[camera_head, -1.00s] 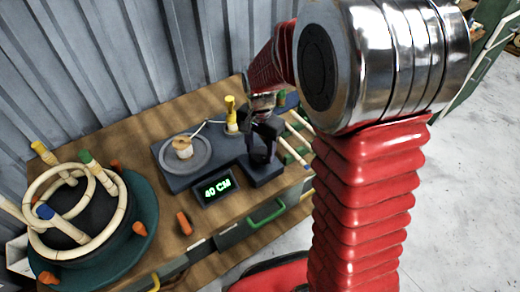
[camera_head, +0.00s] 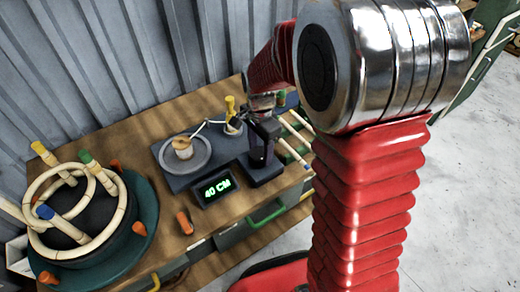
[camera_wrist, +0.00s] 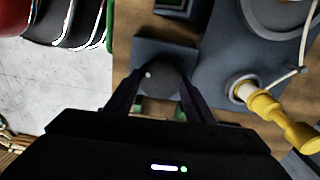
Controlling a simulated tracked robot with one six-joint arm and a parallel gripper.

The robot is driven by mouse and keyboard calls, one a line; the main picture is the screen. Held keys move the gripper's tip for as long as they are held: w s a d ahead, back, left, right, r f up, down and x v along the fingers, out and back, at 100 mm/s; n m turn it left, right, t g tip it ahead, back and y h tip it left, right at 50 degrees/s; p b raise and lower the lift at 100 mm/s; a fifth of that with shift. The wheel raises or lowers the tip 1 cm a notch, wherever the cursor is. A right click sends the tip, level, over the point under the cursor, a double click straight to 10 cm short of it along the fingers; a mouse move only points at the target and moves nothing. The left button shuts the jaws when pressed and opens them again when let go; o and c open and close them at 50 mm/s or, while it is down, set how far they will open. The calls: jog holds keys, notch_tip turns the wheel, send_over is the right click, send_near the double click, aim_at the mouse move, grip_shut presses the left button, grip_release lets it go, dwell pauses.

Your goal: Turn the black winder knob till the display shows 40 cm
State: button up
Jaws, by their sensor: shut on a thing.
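The winder (camera_head: 240,165) is a dark blue-grey base on the wooden bench, with a round grey disc (camera_head: 200,165) carrying a small pale spool. Its display (camera_head: 217,188) reads 40 CM in green. The black knob (camera_wrist: 161,78) is a dark round shape between my fingers in the wrist view. My gripper (camera_wrist: 160,84) is shut on it, pointing down over the winder's right part. In the head view my gripper (camera_head: 262,158) hides most of the knob. A yellow-handled piece (camera_head: 231,108) stands beside it on the winder, with a pale strand running to it.
A teal round stand (camera_head: 148,215) with pale rattan rings (camera_head: 75,175) and coloured-handled pegs is at the left. Orange pieces (camera_head: 184,222) lie around it. A green handle (camera_head: 267,213) is on the bench front. A corrugated wall (camera_head: 130,50) stands behind.

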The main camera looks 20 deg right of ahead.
aim_at(260, 153)
jog(key=o, duration=1)
jog(key=shift+o, duration=0.2)
jog(key=shift+r, duration=0.1)
notch_tip(260, 153, up, 14)
jog(key=shift+f, duration=0.2)
jog(key=s+r+n+t, duration=0.2)
jog(key=s+n, duration=0.5)
jog(key=s, duration=0.2)
jog(key=s+r+n+t, duration=0.2)
jog(key=s+n, duration=0.4)
jog(key=s, duration=0.4)
jog(key=shift+a+r+n+t, duration=0.15)
jog(key=shift+r+n+t, duration=0.2)
jog(key=shift+t, duration=0.45)
